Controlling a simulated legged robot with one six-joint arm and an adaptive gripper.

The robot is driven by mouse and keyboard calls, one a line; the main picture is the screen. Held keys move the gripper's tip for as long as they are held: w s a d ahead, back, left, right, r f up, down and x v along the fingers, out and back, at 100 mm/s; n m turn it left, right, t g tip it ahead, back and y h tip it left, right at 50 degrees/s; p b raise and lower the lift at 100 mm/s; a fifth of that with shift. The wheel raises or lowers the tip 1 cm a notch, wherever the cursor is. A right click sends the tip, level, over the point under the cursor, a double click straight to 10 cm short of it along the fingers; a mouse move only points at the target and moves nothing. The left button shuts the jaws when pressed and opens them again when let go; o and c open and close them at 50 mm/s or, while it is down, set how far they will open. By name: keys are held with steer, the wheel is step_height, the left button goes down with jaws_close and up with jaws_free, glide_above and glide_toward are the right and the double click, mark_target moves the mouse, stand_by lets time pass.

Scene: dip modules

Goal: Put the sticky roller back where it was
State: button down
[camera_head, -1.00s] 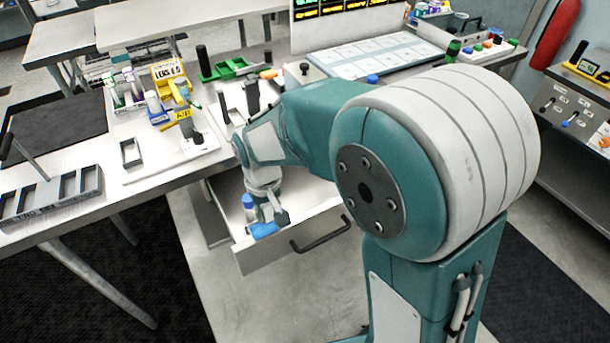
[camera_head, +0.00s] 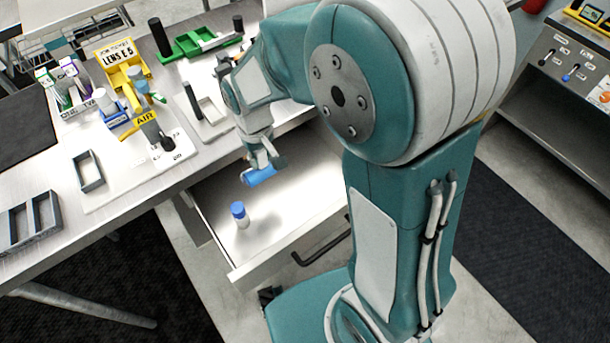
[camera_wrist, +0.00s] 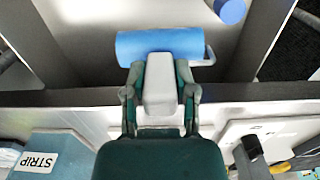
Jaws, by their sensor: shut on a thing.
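The sticky roller, a blue cylinder (camera_head: 259,177), hangs below my gripper (camera_head: 262,160) over the back part of the open drawer (camera_head: 292,240). In the wrist view the blue roller (camera_wrist: 165,45) lies crosswise just beyond my gripper's fingers (camera_wrist: 160,85), with a bit of its pale frame showing at the right end. My gripper is shut on the roller; its handle is mostly hidden by the fingers. I cannot tell how high the roller is above the drawer floor.
A white bottle with a blue cap (camera_head: 239,215) stands in the drawer, in front of the roller. On the bench above are a white holder with a dark post (camera_head: 205,115), a yellow bin (camera_head: 124,72), a green tray (camera_head: 200,42) and a small grey frame (camera_head: 88,171).

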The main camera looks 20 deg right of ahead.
steer(key=shift+s+d+f, duration=0.2)
steer(key=shift+d+f, duration=2.4)
steer(key=shift+f, duration=0.25)
steer(key=shift+s+d+f, duration=0.2)
steer(key=shift+d+f, duration=2.35)
steer(key=shift+f, duration=0.3)
steer(key=shift+c, duration=2)
jaws_free()
steer(key=shift+f, duration=0.1)
